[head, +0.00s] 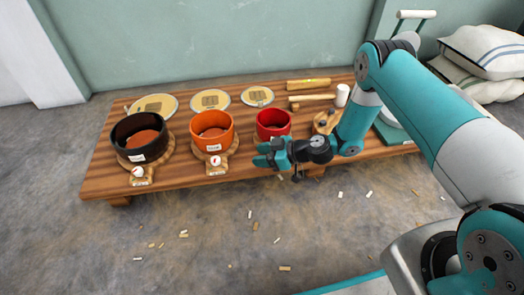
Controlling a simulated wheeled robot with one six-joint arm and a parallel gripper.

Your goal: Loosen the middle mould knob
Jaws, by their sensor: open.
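Three round moulds stand in a row on a low wooden table. The middle one is an orange mould (212,132) with a white label on its front, on a wooden base (229,146). Its small white knob (215,161) with a red mark sits on the base's front tab. A black mould (139,137) is on the left with a similar knob (138,172). A red mould (273,124) is on the right; its front is partly behind my gripper, and its knob does not show. My gripper (259,154) is open and empty, right of the middle knob and apart from it.
The wooden table (106,160) holds several round discs (210,99) at the back, wooden tools (309,84) and a white cylinder (342,95). Sacks (486,48) lie at the far right. Small scraps litter the floor (215,230) before the table. The space above the table's left front is free.

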